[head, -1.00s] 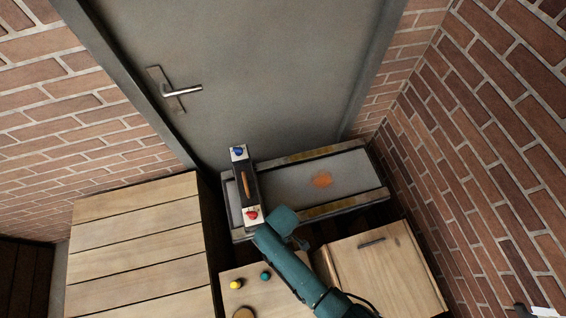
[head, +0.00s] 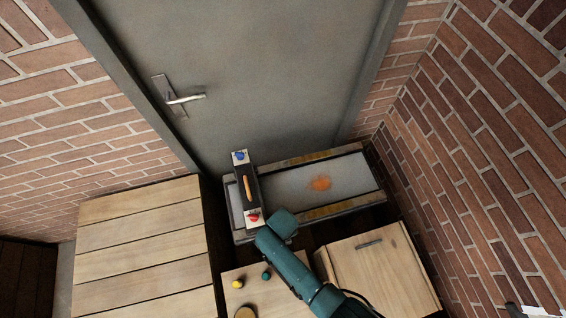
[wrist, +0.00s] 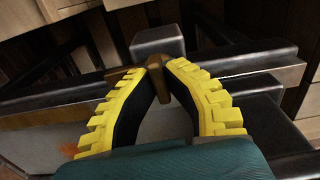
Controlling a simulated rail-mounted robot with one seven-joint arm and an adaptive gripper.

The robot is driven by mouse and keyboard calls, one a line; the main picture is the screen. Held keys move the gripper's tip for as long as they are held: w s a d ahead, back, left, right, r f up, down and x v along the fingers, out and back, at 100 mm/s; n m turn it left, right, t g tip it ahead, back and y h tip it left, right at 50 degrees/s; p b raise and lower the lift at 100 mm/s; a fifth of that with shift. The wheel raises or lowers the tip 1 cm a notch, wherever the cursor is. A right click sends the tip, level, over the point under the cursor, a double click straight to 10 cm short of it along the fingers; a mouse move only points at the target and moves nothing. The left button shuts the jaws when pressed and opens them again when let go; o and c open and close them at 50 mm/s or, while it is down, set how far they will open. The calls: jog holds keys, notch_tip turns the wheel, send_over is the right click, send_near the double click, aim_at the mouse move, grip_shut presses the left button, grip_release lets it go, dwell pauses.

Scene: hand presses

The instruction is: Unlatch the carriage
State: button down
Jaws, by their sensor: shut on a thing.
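The carriage (head: 246,192), a dark bar with pale ends, lies across the long press bed (head: 345,172). It has a blue knob (head: 239,156) at its far end, a red knob (head: 253,216) at its near end and an orange strip between them. In the wrist view my gripper (wrist: 158,68) has its yellow fingers closed together around a small brass-coloured lever (wrist: 160,88), beside a grey block (wrist: 158,44). The lever appears to be a latch, but its link to the carriage cannot be made out. In the head view my arm hides my fingers and the lever.
An orange-brown patch (head: 319,184) marks the bed's grey surface. A wooden cabinet (head: 375,270) stands in front, beside a wooden top (head: 262,297) with a yellow knob (head: 236,284) and a teal knob (head: 266,275). A plank-topped box (head: 145,245) is on the left; a door (head: 250,80) is behind.

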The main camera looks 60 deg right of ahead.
jog(key=shift+f+m, duration=0.1)
jog(key=shift+m, duration=0.4)
jog(key=c, duration=1.1)
grip_release()
notch_tip(320, 180, up, 12)
jog(key=shift+r, duration=0.1)
